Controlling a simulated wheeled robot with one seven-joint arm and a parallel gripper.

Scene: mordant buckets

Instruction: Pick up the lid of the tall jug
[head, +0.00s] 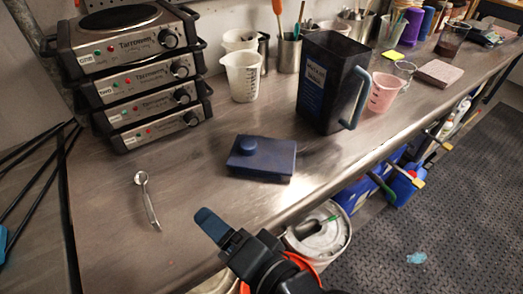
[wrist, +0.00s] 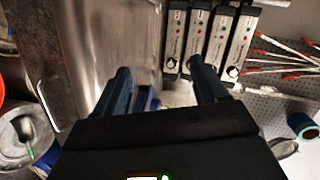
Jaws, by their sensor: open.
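The lid (head: 262,158) is a dark blue rectangular piece with a round knob, lying knob up on the steel bench. The tall jug (head: 333,85) is dark, with a label and a grey-blue handle; it stands open-topped behind and right of the lid. My gripper (head: 214,226) is at the bench's front edge, nearer the camera than the lid and to its left, apart from it. In the wrist view my gripper (wrist: 164,76) is open, its two blue fingers spread. A dark blue piece (wrist: 146,98) shows between them, partly hidden by the gripper body; it looks like the lid.
Stacked hot plates (head: 150,85) stand at the back left. A metal spoon (head: 148,202) lies left on the bench. A white jug (head: 242,77) and a pink cup (head: 383,92) stand at the back. Buckets (head: 320,235) sit below the front edge. Bench around the lid is clear.

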